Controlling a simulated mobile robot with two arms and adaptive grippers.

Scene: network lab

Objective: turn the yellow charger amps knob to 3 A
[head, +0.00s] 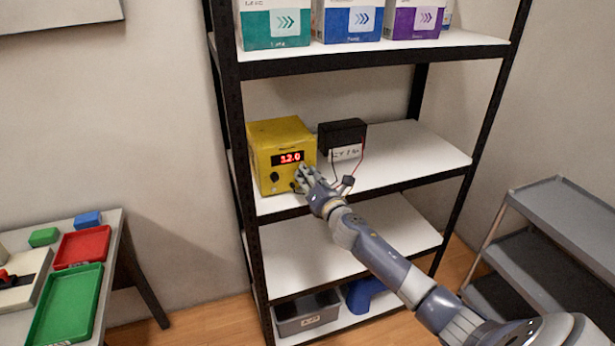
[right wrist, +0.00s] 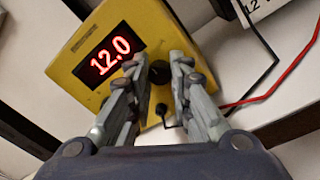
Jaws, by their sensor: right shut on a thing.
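The yellow charger (head: 262,139) stands on the middle shelf, its front facing me. Its red display (head: 288,158) reads 12.0, also in the right wrist view (right wrist: 110,54). A black knob (head: 275,176) shows at the lower left of its front. My right gripper (head: 304,174) is at the lower right of the front. In the right wrist view, my right gripper (right wrist: 160,70) has its fingers on either side of a dark knob (right wrist: 159,74), shut on it. The knob's pointer and scale cannot be read. My left gripper is not in view.
A black battery (head: 342,137) with a white label stands right of the charger. Red and black leads (head: 354,172) run near my right gripper. Boxes (head: 351,22) fill the shelf above. A grey cart (head: 565,210) stands at right, a table with trays (head: 70,300) at left.

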